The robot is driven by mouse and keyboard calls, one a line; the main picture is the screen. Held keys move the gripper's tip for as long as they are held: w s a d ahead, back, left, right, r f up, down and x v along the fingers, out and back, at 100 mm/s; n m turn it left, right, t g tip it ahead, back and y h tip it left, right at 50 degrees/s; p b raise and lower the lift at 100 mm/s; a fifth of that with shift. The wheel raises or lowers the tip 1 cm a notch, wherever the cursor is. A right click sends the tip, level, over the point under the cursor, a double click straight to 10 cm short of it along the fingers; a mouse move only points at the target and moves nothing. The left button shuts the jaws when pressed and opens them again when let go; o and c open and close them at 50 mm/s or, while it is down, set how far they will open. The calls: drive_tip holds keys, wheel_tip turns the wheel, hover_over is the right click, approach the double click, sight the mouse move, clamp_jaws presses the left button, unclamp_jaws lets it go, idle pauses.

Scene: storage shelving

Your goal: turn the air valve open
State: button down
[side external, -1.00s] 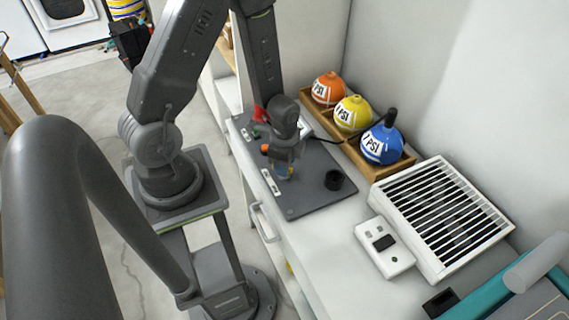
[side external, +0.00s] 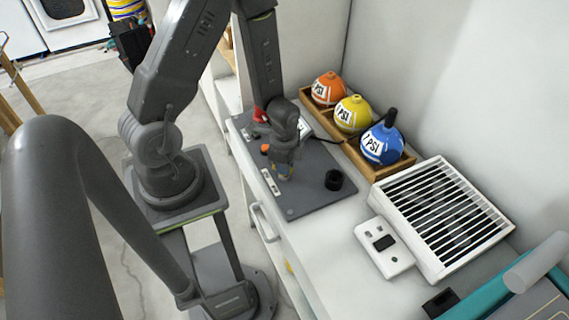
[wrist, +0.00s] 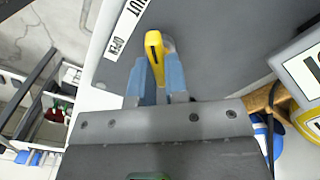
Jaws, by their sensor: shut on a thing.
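The air valve's yellow handle (wrist: 154,48) sits between the two blue fingertips of my gripper (wrist: 158,80) in the wrist view. My gripper is shut on the handle. White labels lie left of the handle: one reads OPEN (wrist: 114,46), and another, partly cut off at the top edge, ends in "UT" (wrist: 132,12). In the side external view my gripper (side external: 284,170) reaches down to the dark grey panel (side external: 312,195) on the bench. The fingers mostly hide the valve there, so I cannot tell the handle's exact angle from that view.
Orange (side external: 328,88), yellow (side external: 353,113) and blue (side external: 381,146) PSI balls sit in a wooden rack behind the panel. A white slatted unit (side external: 442,218) stands farther right.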

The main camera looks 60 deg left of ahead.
drive_tip(key=shift+n, duration=0.3)
drive_tip(key=n, duration=0.3)
drive_tip(key=shift+n, duration=0.3)
drive_tip(key=n, duration=0.4)
drive_tip(key=shift+n, duration=0.3)
drive_tip(key=n, duration=0.4)
drive_tip(key=shift+n, duration=2.5)
drive_tip(key=c, duration=1.1)
unclamp_jaws()
drive_tip(key=shift+c, duration=0.2)
